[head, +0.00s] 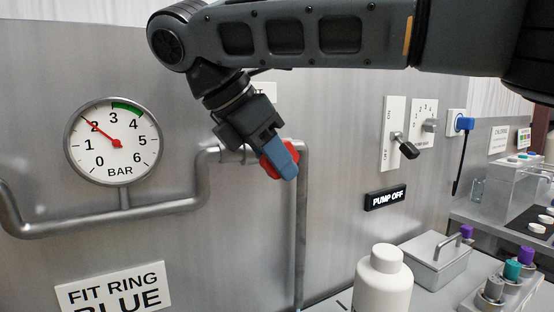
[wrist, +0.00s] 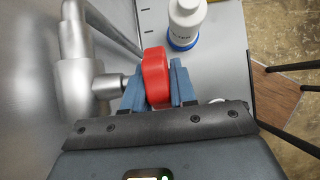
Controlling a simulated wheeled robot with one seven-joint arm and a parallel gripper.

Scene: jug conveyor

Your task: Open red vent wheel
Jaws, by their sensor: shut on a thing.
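The red vent wheel (head: 267,165) sits on a short stem off the grey pipe on the metal panel, left of the picture's middle in the head view. My gripper (head: 285,160) reaches down to it from above, and its blue finger covers much of the wheel there. In the wrist view the red wheel (wrist: 155,76) stands between the two blue fingers of my gripper (wrist: 157,88), which are shut on it. The stem (wrist: 109,85) runs left from the wheel to the pipe. Part of the wheel is hidden by the fingers.
A round gauge (head: 113,141) marked BAR has its red needle near 2. A white bottle (head: 383,283) and a lidded metal box (head: 436,260) stand on the counter below.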

